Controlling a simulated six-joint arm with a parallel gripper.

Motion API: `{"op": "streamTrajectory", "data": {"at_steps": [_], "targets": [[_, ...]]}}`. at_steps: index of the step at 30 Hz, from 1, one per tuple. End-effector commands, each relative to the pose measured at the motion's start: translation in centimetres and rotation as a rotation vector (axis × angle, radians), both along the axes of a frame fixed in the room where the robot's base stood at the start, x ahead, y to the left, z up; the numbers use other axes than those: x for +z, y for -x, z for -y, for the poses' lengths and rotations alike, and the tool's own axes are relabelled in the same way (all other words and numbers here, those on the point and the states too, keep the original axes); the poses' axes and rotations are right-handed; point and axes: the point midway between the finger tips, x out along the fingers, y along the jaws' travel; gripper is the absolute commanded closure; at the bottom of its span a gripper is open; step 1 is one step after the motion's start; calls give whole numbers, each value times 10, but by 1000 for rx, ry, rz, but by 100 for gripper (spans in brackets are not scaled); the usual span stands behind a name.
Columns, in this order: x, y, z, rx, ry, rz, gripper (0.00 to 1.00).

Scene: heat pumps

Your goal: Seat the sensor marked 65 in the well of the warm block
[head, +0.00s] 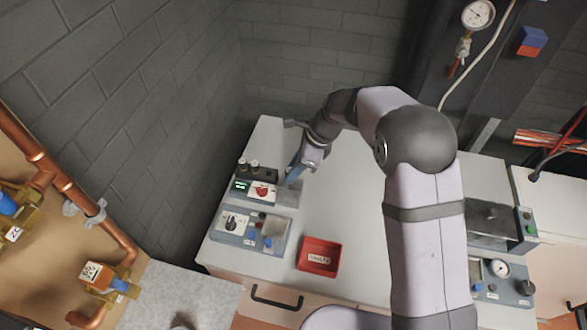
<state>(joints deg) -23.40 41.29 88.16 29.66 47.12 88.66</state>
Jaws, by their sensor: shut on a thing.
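My gripper (294,174) points down over the right end of a grey unit at the back left of the bench. It is shut on a small, thin thing, apparently the sensor. The gripper mostly hides it, and no 65 mark can be read. The warm block (288,198) appears to be the grey metal part of this unit, beside a label with a red picture (263,191). A green display (241,185) is lit at the unit's left. The well is too small to make out, and I cannot tell whether the sensor is in it.
More equipment (490,222) stands at the right. The middle of the bench is clear; a block wall (190,120) rises close on the left.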

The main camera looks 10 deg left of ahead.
Motion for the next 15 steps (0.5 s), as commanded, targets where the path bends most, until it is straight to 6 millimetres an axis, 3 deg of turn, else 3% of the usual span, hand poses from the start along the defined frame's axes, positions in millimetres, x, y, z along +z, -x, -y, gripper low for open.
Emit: {"op": "streamTrajectory", "data": {"at_steps": [15], "targets": [[-6,0,0,0,0,1,100]]}}
